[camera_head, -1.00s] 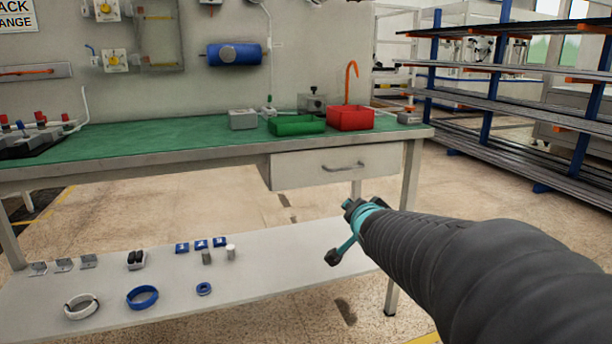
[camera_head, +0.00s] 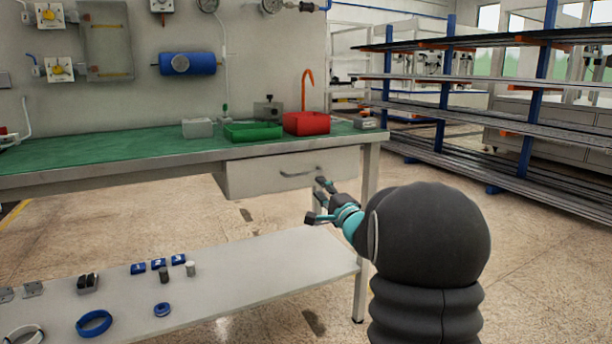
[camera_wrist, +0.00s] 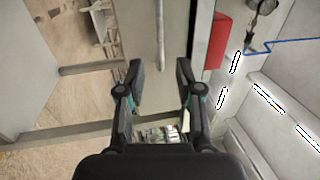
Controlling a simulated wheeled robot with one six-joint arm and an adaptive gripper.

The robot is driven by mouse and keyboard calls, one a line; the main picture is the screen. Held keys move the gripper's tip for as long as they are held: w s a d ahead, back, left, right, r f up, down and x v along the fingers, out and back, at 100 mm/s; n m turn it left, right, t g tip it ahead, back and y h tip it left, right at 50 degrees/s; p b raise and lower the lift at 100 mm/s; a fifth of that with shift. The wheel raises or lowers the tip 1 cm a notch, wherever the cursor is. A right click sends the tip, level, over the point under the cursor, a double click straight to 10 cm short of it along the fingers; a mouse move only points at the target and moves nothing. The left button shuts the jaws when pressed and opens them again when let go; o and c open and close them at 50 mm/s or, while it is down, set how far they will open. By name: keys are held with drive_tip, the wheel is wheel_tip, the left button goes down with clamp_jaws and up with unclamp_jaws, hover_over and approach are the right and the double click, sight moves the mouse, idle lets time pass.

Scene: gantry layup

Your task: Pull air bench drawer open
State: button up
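The air bench drawer (camera_head: 250,178) hangs under the right end of the green-topped bench, its front roughly in line with the bench edge, so it looks closed. Its grey bar handle (camera_head: 302,173) runs across the front. My gripper (camera_head: 318,200) is just in front of and below the handle's right side in the head view. In the wrist view the gripper (camera_wrist: 160,64) is open, with its fingers spread apart. The handle (camera_wrist: 160,35) shows upright in that view, lined up with the gap between the fingertips. Contact with the handle cannot be seen.
The bench top (camera_head: 90,150) carries a green bin (camera_head: 253,132), a red bin (camera_head: 306,123) and a grey box. A lower shelf (camera_head: 250,265) with small parts lies below the drawer. A bench leg (camera_head: 362,245) stands close beside my gripper. Racks (camera_head: 450,120) stand at right.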

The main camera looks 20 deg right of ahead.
sight(307, 174)
drive_tip(key=w, duration=0.3)
drive_tip(key=w+r, duration=0.1)
drive_tip(key=w, duration=0.5)
drive_tip(key=shift+w+a+r, duration=0.2)
drive_tip(key=shift+w+r, duration=0.1)
drive_tip(key=shift+r, duration=0.1)
clamp_jaws()
